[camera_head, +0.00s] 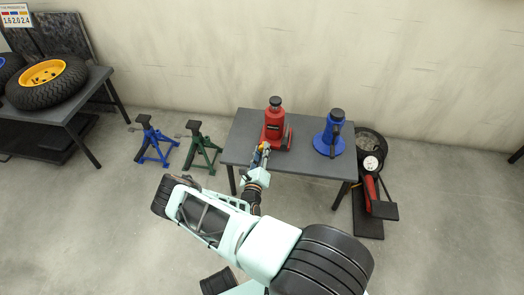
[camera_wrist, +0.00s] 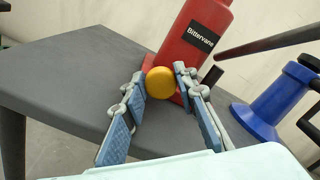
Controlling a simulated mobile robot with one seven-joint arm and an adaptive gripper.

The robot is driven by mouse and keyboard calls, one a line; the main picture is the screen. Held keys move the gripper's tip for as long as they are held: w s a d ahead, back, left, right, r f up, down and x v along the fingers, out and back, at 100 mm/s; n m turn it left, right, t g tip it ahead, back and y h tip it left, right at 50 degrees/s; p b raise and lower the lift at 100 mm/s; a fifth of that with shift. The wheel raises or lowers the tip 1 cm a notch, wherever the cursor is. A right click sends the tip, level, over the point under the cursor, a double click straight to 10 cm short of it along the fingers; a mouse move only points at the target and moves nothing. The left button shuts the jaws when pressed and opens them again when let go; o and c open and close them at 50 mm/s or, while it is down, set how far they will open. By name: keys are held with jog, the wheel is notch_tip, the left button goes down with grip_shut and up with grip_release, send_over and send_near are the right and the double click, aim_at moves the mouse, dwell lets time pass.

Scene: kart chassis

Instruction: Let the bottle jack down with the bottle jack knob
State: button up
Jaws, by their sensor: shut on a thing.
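The red bottle jack (camera_head: 274,126) stands upright on the grey table, with a dark top. In the wrist view its red body (camera_wrist: 205,22) bears a black label. The round yellow knob (camera_wrist: 160,83) sits low at the jack's front. My gripper (camera_wrist: 158,86) has a finger on each side of the knob and is shut on it. In the head view my gripper (camera_head: 262,153) reaches the jack's near left side. The knob's stem is hidden behind its face.
A blue jack (camera_head: 328,140) stands right of the red jack on the table (camera_head: 240,146). A dark bar (camera_wrist: 270,40) crosses the wrist view's upper right. Blue (camera_head: 153,140) and green (camera_head: 202,146) stands are on the floor at left; a red floor jack (camera_head: 371,188) is at right.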

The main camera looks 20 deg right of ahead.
jog(key=shift+n, duration=1)
jog(key=o, duration=1.2)
jog(key=shift+c, duration=0.2)
jog(key=shift+f, duration=0.1)
